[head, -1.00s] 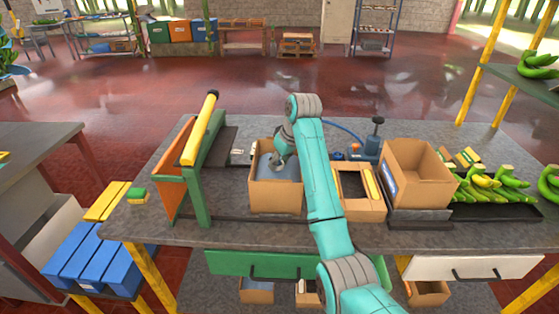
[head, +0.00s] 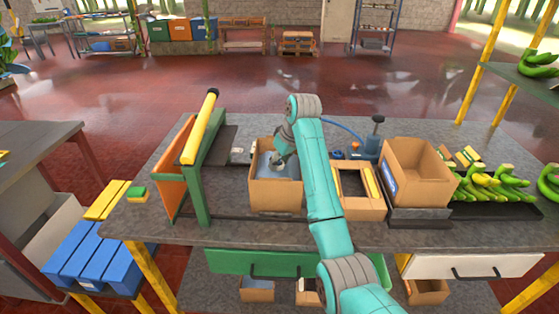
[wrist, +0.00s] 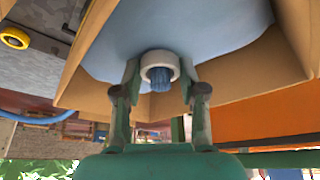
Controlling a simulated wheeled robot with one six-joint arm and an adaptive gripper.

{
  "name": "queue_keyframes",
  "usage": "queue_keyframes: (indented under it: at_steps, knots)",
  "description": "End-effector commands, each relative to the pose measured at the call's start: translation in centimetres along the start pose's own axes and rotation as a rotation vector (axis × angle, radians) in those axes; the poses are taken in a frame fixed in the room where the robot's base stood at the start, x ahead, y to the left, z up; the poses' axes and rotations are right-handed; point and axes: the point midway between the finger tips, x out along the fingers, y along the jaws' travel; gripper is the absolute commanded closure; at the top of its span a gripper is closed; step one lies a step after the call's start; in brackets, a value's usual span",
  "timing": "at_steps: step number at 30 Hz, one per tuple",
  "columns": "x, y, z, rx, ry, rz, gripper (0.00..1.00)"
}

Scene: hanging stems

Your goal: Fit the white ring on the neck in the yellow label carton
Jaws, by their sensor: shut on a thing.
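The open carton (head: 277,197) with a grey-blue liner (head: 264,164) stands on the bench left of my arm; no yellow label shows on its visible sides. My gripper (head: 288,167) points down into it. In the wrist view my gripper (wrist: 160,82) is shut on the white ring (wrist: 160,58), with one finger at each side. The liner's gathered blue neck (wrist: 160,80) shows through the ring's opening, its end toward the camera, so the ring appears around it. How far down the neck the ring sits is hard to tell.
Carton walls (wrist: 240,95) surround my gripper closely. A green stand with a yellow bar (head: 201,127) rises to the left. A low open box (head: 350,207) and a taller carton (head: 420,175) stand to the right, with bananas (head: 490,185) beyond.

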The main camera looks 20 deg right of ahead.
Motion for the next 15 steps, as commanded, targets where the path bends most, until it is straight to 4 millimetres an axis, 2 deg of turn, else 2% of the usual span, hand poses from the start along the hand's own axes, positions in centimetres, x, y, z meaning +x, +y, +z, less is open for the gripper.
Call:
queue_keyframes:
  at_steps: [15]
  knots:
    - [0.64, -0.01, 0.28, 0.000, -0.001, 0.000, 0.73]
